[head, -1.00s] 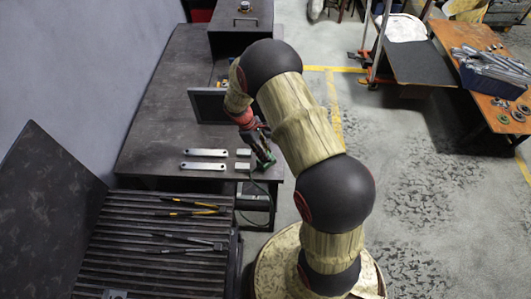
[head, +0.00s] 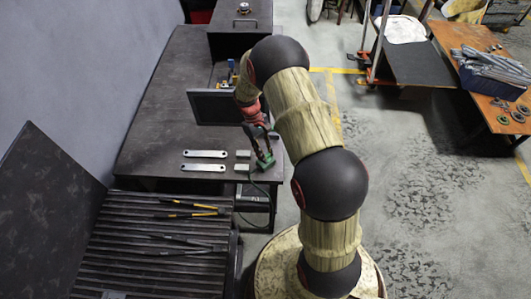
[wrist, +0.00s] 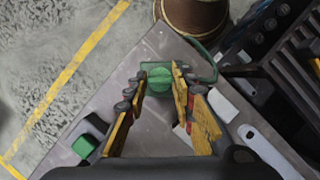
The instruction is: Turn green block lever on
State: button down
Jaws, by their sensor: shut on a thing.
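The green block (head: 266,161) sits near the right front corner of the dark bench, with a cable running off it. In the wrist view, the green block with its rounded lever part (wrist: 159,83) is at the table corner, between my fingertips. My gripper (wrist: 159,73) has yellow, worn finger pads and is closed on the green lever, one finger on each side. In the head view my gripper (head: 264,146) reaches down over the block. The fingers hide part of the lever, and its exact angle cannot be told.
Two metal brackets (head: 204,154) and two small grey blocks (head: 242,154) lie left of the green block. A black panel (head: 213,107) stands behind. Another green piece (wrist: 85,146) shows in the wrist view. A ribbed surface with tools (head: 150,240) is in front.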

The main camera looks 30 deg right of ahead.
dwell(0.4)
jog(key=c, duration=1.5)
grip_release()
jog(key=v, duration=1.2)
jog(key=shift+s, duration=0.1)
